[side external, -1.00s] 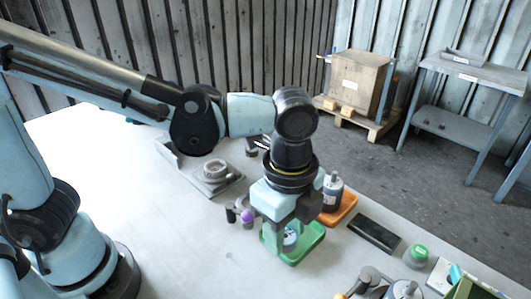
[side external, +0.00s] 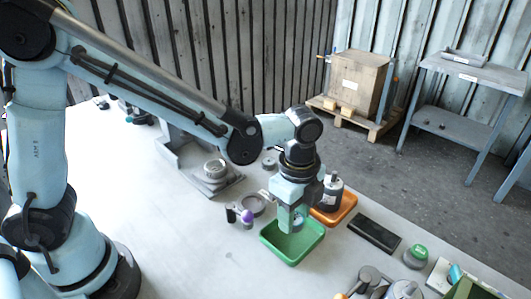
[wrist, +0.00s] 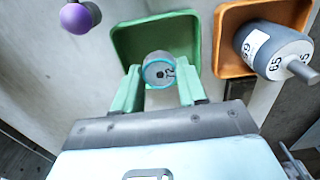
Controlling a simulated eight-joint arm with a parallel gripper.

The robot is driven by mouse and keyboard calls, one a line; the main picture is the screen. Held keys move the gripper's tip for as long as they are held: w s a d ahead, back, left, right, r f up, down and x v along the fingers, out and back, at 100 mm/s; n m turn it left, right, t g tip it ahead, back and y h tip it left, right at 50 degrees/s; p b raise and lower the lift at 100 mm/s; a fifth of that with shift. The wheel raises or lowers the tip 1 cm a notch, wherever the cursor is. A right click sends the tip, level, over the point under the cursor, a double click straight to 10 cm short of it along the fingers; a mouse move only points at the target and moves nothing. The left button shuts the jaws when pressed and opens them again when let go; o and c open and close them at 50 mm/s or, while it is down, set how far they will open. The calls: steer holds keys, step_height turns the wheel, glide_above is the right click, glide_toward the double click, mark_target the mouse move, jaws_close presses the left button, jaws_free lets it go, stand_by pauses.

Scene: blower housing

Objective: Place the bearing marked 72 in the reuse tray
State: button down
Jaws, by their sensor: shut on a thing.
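My gripper (wrist: 160,88) is shut on a small round grey bearing (wrist: 157,70) with a teal rim. The bearing sits between the fingertips in the wrist view, its dark marking too small to read surely. In the side external view my gripper (side external: 292,224) is over the back part of the green tray (side external: 278,257), and the fingers mostly hide the bearing. The green tray also shows behind the bearing in the wrist view (wrist: 127,38). It looks otherwise empty, and I see no label on it.
An orange tray (side external: 345,212) beside the green one holds a dark motor (side external: 332,190), marked 65 in the wrist view. A purple-knobbed part (side external: 247,216) and a grey ring (side external: 255,204) lie left of the green tray. A dark flat box (side external: 374,233) lies right.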

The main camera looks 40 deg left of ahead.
steer(key=shift+f, duration=1.9)
steer(key=c, duration=0.6)
jaws_free()
steer(key=shift+f, duration=0.15)
